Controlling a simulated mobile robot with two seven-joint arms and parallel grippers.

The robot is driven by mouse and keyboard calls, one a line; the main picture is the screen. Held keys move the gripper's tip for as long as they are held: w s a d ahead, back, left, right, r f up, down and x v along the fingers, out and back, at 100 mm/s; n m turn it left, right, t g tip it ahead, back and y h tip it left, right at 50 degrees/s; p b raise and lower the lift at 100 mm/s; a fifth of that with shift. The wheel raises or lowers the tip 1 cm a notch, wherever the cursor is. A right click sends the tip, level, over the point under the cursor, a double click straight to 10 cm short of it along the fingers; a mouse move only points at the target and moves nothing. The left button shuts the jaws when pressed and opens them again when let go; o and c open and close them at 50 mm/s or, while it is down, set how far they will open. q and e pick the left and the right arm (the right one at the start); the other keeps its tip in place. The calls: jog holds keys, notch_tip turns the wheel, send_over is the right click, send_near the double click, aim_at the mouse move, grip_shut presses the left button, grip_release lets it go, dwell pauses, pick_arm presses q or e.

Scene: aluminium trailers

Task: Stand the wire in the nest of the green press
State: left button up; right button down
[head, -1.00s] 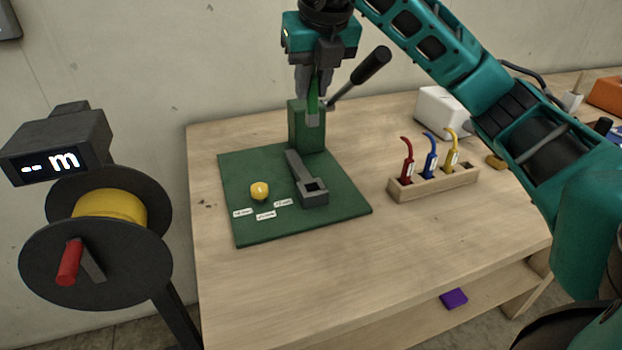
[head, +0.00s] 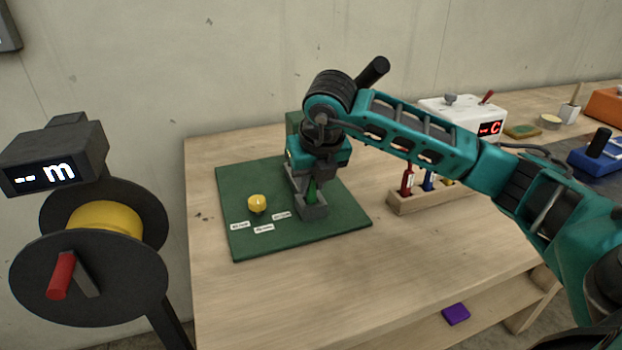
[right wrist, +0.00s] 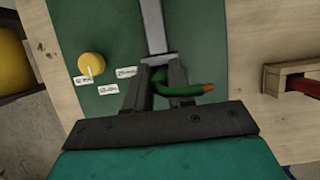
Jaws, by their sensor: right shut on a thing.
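The green press has a flat green base (head: 290,235), and its upright (head: 292,122) is mostly hidden behind my right arm. Its grey nest block (head: 314,211) sits on the base, at the end of a grey bar (right wrist: 153,27). My right gripper (head: 310,192) points down right over the nest, shut on the green wire (head: 312,188). In the right wrist view the wire (right wrist: 185,91) bends out to the right from between the fingers, with a copper-coloured tip. I cannot tell whether its lower end is inside the nest. My left gripper is out of view.
A yellow button (head: 257,204) and small labels lie left of the nest. A spool (head: 105,218) stands left of the table. The front of the table is clear.

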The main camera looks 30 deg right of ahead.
jog(key=shift+f, duration=0.1)
jog(key=c, duration=1)
grip_release()
jog(key=shift+o, duration=0.2)
jog(key=shift+r, duration=0.35)
jog(key=v, duration=1.1)
jog(key=shift+s+r, duration=0.3)
jog(key=shift+a, duration=0.15)
